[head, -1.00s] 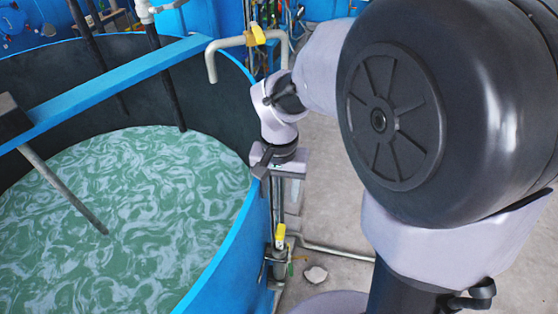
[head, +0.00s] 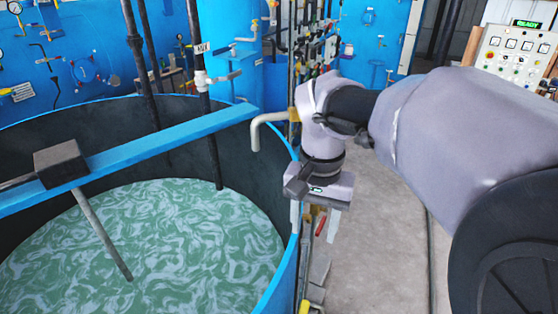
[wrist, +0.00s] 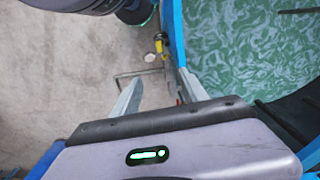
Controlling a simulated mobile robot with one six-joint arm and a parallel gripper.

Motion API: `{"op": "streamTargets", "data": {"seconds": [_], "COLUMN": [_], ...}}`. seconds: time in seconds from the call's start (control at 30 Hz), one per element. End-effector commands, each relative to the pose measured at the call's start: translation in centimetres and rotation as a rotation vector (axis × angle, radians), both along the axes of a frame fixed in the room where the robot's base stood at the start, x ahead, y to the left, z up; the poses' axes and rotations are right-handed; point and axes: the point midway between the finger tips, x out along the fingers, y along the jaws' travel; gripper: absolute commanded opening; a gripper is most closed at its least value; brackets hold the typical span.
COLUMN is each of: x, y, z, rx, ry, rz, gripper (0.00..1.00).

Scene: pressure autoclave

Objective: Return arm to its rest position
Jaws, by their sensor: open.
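My arm (head: 430,125) reaches in from the right in the head view. Its wrist bends down, and my gripper (head: 314,222) hangs beside the right rim of the blue round tank (head: 283,262). The two pale fingers point down and stand apart, with nothing held between them. In the wrist view my gripper (wrist: 161,84) is also open and empty, above the floor and the tank's rim. From these views I cannot tell whether the fingers touch the rim.
The tank holds swirling green liquid (head: 150,250), and a blue beam (head: 150,155) crosses its top. A bent pale pipe (head: 256,130) is close to my wrist. Pipes and valves stand behind. A control panel (head: 515,55) reads READY. Grey floor (head: 385,230) is clear to the right.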

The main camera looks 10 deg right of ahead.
Motion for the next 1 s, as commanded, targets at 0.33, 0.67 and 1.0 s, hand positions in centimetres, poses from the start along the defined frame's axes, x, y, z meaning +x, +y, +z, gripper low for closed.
{"op": "streamTargets", "data": {"seconds": [0.33, 0.67, 1.0], "x": [-6.3, -12.4, -12.8], "y": [1.9, 3.8, 3.9], "z": [-14.1, -28.6, -28.9], "rx": [0.076, 0.139, 0.143], "ry": [-0.222, -0.501, -0.523], "rz": [0.071, 0.124, 0.127], "gripper": [0.52, 0.52, 0.52]}}
